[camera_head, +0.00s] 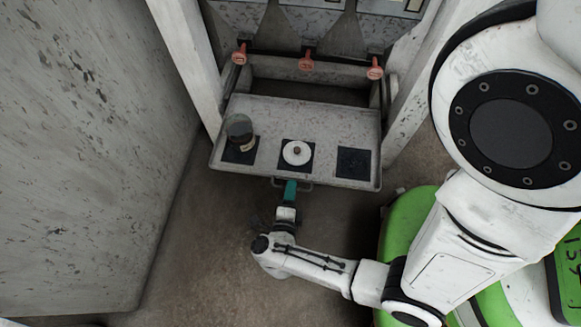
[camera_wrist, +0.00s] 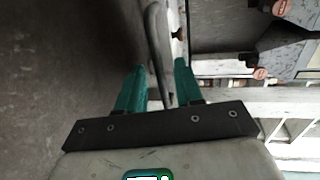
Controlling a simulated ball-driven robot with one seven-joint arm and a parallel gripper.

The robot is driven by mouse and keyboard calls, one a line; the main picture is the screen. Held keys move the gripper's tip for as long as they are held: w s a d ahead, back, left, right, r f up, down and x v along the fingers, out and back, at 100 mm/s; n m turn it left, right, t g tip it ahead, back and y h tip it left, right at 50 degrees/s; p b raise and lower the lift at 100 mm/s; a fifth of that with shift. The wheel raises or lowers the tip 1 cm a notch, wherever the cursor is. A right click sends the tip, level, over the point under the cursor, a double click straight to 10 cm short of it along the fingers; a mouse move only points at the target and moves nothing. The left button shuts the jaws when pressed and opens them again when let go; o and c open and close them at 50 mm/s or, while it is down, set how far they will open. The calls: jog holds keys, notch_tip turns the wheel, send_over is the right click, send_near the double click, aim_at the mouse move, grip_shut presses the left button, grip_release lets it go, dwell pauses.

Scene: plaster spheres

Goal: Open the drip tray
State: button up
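The drip tray (camera_head: 326,120) is a grey, worn, shallow tray sticking out from between white posts, with a dark gap behind its back edge. Its bar handle (camera_head: 306,185) is on the front edge. My gripper (camera_head: 290,187) with teal fingers is at this handle. In the wrist view the fingers of my gripper (camera_wrist: 159,66) are apart, and the handle bar (camera_wrist: 156,40) runs between them, nearer the right finger. I cannot tell whether either finger touches it.
On the tray are three dark square pads; a glass jar (camera_head: 239,128) stands on the left one and a white round lidded thing (camera_head: 297,152) on the middle one. The right pad (camera_head: 353,162) is bare. Red taps (camera_head: 306,63) hang above. A grey wall (camera_head: 80,150) stands left.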

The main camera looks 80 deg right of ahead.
jog(key=p+v, duration=0.1)
jog(key=v, duration=0.9)
jog(key=shift+a, duration=0.4)
jog(key=shift+s, duration=0.1)
